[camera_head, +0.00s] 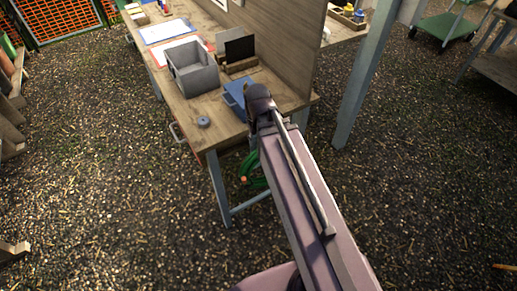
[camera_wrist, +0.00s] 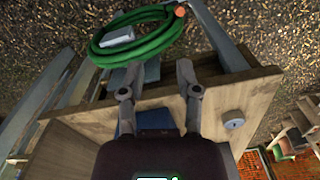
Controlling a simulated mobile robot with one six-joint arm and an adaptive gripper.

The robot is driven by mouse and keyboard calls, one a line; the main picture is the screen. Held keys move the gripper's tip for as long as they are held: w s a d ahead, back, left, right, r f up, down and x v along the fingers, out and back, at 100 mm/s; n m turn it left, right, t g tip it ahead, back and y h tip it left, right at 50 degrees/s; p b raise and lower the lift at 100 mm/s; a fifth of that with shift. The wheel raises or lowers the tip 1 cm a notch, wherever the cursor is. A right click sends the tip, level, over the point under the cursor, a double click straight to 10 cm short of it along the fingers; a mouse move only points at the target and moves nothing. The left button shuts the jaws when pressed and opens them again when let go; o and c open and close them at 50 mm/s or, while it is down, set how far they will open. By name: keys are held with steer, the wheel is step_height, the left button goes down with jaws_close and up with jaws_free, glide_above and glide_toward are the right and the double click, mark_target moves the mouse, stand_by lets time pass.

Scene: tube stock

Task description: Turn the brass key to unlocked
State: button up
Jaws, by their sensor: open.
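I cannot make out a brass key or its lock in either view. My gripper (camera_wrist: 158,72) is open in the wrist view, its two fingers apart with nothing between them. It is over the near end of the wooden workbench (camera_wrist: 256,92), by the bench edge. In the head view, the dark end of my arm is over the same workbench (camera_head: 190,108), and the fingers cannot be made out there. A blue object (camera_head: 236,98) lies on the bench beside the arm's end. It is partly hidden by my gripper in the wrist view (camera_wrist: 126,118).
A small grey round object (camera_head: 203,122) is near the bench corner; it also shows in the wrist view (camera_wrist: 233,119). A grey open box (camera_head: 204,80) stands farther back. A wooden partition (camera_head: 295,50) borders the bench. A coiled green hose (camera_wrist: 107,56) is below the bench end.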

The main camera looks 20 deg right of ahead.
steer(key=shift+s+f+b, duration=0.35)
steer(key=shift+s+f, duration=0.2)
steer(key=shift+s, duration=0.25)
steer(key=o, duration=0.5)
steer(key=shift+w+r, duration=0.1)
step_height(320, 180, up, 19)
steer(key=n+p, duration=1)
steer(key=p, duration=0.9)
glide_above(246, 87)
steer(key=shift+w+f, duration=0.2)
steer(key=shift+f+b, duration=0.2)
steer(key=shift+b, duration=0.1)
step_height(246, 87, down, 13)
steer(key=b, duration=1.3)
steer(key=shift+f, duration=0.2)
